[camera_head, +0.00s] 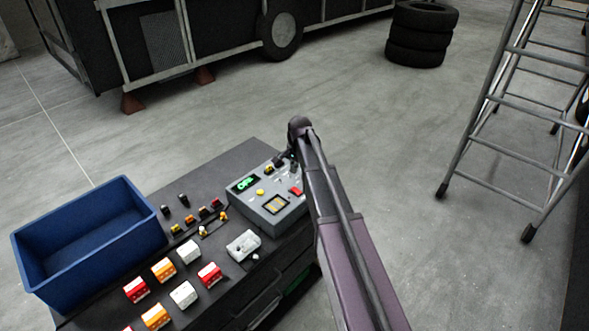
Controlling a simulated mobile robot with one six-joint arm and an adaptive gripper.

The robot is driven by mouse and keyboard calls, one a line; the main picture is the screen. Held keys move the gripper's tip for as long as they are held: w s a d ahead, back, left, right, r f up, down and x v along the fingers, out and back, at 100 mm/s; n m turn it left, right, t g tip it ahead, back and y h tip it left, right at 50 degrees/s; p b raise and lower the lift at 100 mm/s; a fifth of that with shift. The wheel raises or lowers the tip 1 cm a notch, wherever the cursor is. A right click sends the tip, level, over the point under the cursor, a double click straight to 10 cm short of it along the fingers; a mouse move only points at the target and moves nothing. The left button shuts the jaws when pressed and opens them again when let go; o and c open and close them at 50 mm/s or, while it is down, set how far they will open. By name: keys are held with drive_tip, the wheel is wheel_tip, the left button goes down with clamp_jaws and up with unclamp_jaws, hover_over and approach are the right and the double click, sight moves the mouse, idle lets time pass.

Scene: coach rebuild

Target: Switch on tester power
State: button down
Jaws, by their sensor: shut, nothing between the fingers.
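The tester (257,207) is a grey box on the right end of the dark workbench. Its green display (244,184) is lit and seems to read "OFF". Its sloped face carries a yellow button (260,192), a red switch (296,190), and a small yellow-framed panel (276,205). Which control is the power switch is too small to tell. My gripper (281,163) is shut and empty at the tester's back edge, above or near its upper right corner. My arm hides the tester's right side. Contact with the tester cannot be told.
A blue bin (88,232) stands on the bench's left. Several red, orange and white blocks (164,270), small parts (190,221) and a light grey device (243,245) lie on the workbench (212,177). Stacked tyres (420,35) and a ladder (505,105) stand beyond open floor.

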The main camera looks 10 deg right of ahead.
sight(293, 190)
drive_tip(key=shift+w+a+f+b, duration=0.15)
drive_tip(key=shift+f+b, duration=1.25)
drive_tip(key=shift+f, duration=0.1)
drive_tip(key=shift+w+a+f+b, duration=0.1)
drive_tip(key=shift+w+f+b, duration=0.1)
drive_tip(key=shift+f+b, duration=1.25)
drive_tip(key=shift+w+a+f+b, duration=0.15)
drive_tip(key=shift+f+b, duration=1.2)
drive_tip(key=shift+f, duration=0.2)
drive_tip(key=shift+w+f+b, duration=0.2)
drive_tip(key=shift+f+b, duration=0.1)
drive_tip(key=shift+s+g+h, duration=0.15)
drive_tip(key=shift+g+h, duration=0.15)
drive_tip(key=shift+s+r, duration=0.1)
drive_tip(key=shift+s+d+r+p, duration=0.3)
drive_tip(key=shift+s+d+p, duration=0.05)
drive_tip(key=shift+s+p, duration=0.1)
drive_tip(key=shift+r, duration=0.1)
